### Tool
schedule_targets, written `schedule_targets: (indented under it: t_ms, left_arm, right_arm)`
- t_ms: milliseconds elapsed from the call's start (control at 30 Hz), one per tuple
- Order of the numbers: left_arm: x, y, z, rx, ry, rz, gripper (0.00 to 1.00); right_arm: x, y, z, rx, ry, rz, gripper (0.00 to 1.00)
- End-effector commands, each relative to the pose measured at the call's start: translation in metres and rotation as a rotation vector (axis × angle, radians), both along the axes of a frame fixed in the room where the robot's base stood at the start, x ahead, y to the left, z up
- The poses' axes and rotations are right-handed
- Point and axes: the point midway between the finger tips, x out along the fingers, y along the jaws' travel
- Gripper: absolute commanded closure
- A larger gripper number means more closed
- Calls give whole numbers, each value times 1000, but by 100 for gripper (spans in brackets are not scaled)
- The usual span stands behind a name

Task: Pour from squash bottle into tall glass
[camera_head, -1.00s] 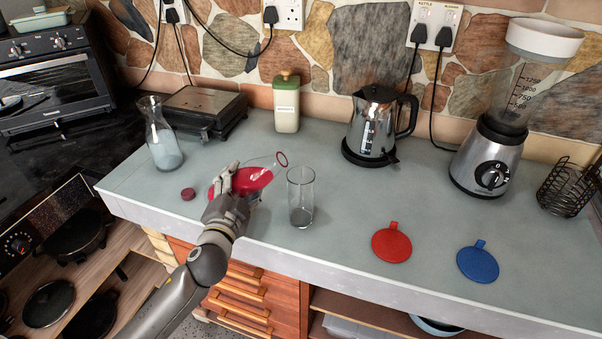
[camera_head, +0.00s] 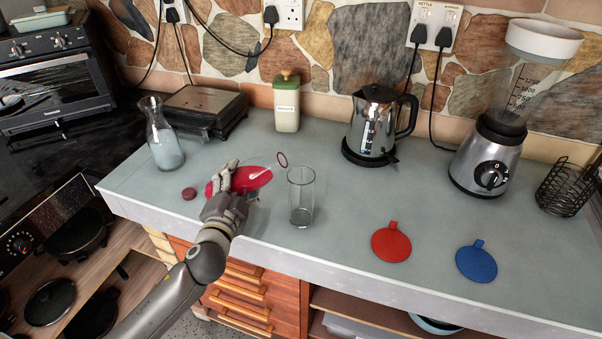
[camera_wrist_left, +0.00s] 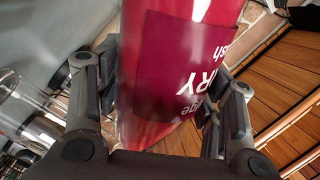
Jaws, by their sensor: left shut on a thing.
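The squash bottle (camera_head: 252,180) is clear with red squash inside and lies tipped well over. Its open, red-rimmed mouth points right and somewhat up, above and just left of the tall glass's rim. My left gripper (camera_head: 226,182) is shut around the bottle's body, holding it over the counter's front edge. In the left wrist view, the bottle's dark pink label (camera_wrist_left: 185,60) fills the space between the fingers. The tall glass (camera_head: 301,196) stands upright on the counter, right of the gripper, and looks empty. No stream shows. My right gripper is not in view.
A dark red cap (camera_head: 189,193) lies left of the gripper. A carafe (camera_head: 162,135), a green-lidded container (camera_head: 287,103) and a kettle (camera_head: 372,125) stand behind. A red mat (camera_head: 391,244) and a blue mat (camera_head: 477,261) lie to the right. Counter between glass and red mat is clear.

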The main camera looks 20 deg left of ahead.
Motion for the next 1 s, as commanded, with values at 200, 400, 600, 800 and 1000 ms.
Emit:
schedule_targets:
  t_ms: [200, 400, 600, 800, 1000]
  left_arm:
    - [0, 1, 5, 15, -2, -1, 84]
    - [0, 1, 7, 25, 0, 0, 84]
    - [0, 2, 8, 37, 3, 0, 84]
    - [0, 3, 10, 50, 5, 1, 84]
    - [0, 4, 11, 62, 7, 0, 84]
  right_arm:
    - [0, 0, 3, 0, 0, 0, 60]
    - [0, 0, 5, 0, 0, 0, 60]
    - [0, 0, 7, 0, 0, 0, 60]
    - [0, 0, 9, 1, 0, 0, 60]
    - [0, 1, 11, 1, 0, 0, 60]
